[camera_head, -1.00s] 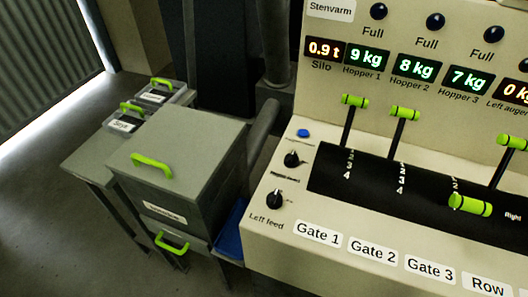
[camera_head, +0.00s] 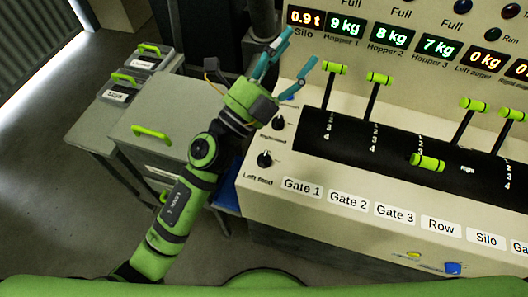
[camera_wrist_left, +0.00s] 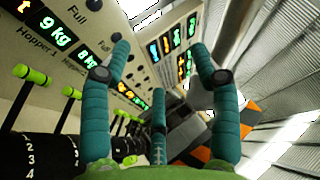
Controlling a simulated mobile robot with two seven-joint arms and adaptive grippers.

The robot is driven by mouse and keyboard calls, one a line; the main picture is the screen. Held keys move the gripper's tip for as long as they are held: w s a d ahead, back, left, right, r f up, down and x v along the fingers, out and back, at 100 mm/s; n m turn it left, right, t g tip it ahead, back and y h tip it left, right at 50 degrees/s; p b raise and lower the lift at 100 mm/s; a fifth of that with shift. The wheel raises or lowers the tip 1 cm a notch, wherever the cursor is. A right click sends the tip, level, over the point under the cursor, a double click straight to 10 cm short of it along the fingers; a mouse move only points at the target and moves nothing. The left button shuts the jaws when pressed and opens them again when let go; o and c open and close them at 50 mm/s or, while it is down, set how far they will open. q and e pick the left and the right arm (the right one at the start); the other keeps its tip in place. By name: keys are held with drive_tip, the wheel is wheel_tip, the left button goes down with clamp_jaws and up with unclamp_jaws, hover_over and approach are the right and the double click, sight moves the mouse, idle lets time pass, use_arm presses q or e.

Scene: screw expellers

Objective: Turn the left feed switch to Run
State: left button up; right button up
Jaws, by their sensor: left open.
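The left feed switch (camera_head: 265,159) is a small round black knob at the left end of the cream control panel, just above the "Left feed" label. Its position marks are too small to read. My left gripper (camera_head: 298,48) is raised in front of the panel's left end, above and beyond the switch in the picture, apart from it. Its teal fingers are spread, open and empty. In the left wrist view the open gripper (camera_wrist_left: 160,48) points past the displays, and the switch does not show. My right gripper is not in view.
A second black knob (camera_head: 278,122) sits just above the left feed switch, close to my left wrist. Green-handled levers (camera_head: 378,79) stand to the right. A grey box (camera_head: 150,125) with a green handle stands left of the panel.

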use_arm(q)
drive_tip(key=s+d+f+m+g+h, duration=0.3)
drive_tip(key=s+d+m+g, duration=0.3)
drive_tip(key=d+m+g, duration=0.6)
drive_tip(key=m+g+y, duration=0.5)
drive_tip(key=m+y, duration=0.5)
drive_tip(key=y, duration=1)
hover_over(264, 157)
drive_tip(key=f, duration=2)
drive_tip(key=shift+d+f, duration=0.1)
drive_tip(key=shift+d, duration=0.15)
drive_tip(key=shift+w+a+f, duration=0.1)
drive_tip(key=shift+a, duration=0.2)
wheel_tip(264, 157, down, 6)
drive_tip(key=shift+r+p, duration=0.15)
drive_tip(key=shift+p, duration=1.1)
drive_tip(key=shift+f, duration=0.55)
drive_tip(key=c, duration=1.2)
drive_tip(key=o, duration=1.2)
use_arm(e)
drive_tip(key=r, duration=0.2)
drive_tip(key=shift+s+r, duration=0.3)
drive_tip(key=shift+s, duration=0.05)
